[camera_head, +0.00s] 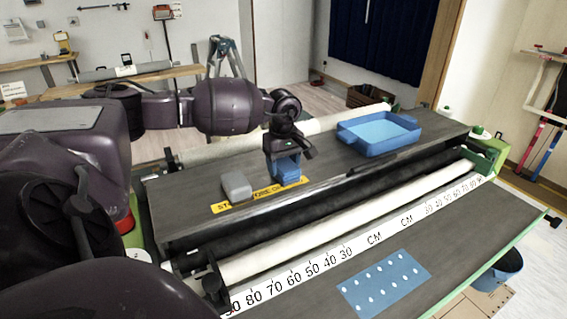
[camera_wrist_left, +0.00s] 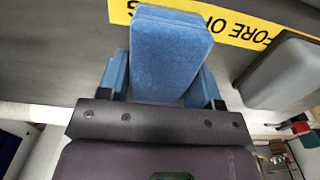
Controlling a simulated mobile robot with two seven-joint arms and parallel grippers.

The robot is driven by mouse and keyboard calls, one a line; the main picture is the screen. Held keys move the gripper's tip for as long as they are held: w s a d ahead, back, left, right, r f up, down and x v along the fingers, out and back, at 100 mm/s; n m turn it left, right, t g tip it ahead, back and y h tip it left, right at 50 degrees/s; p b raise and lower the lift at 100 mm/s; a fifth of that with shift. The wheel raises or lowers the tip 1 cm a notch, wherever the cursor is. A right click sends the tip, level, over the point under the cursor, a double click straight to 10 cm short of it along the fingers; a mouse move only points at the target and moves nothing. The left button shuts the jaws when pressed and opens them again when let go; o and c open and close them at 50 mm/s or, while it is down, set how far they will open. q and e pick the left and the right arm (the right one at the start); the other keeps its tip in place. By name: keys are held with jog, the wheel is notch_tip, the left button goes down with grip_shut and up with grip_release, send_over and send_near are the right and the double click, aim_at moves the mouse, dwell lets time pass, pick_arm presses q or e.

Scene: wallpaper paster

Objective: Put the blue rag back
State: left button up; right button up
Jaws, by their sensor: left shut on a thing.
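The blue rag (camera_wrist_left: 168,55) is a folded, box-shaped blue cloth; it also shows in the head view (camera_head: 287,168). My left gripper (camera_head: 285,160) is shut on it, with the blue fingers on either side of it in the left wrist view (camera_wrist_left: 165,85). The rag is over the yellow lettered strip on the dark grey top of the machine. I cannot tell whether it touches the surface. My right gripper is not in view.
A grey block (camera_head: 236,186) sits just left of the rag. A blue tray (camera_head: 378,135) stands farther right on the same top. A yellow strip (camera_head: 232,206) marks the surface. A blue sheet with white spots (camera_head: 384,284) lies on the lower front board. The top between rag and tray is clear.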

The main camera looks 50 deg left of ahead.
aim_at(281, 161)
pick_arm(q)
jog(key=o, duration=0.9)
jog(key=shift+o, duration=0.2)
notch_tip(281, 161, up, 11)
jog(key=shift+s+a+f, duration=0.15)
jog(key=shift+s+a, duration=0.05)
jog(key=shift+a, duration=0.05)
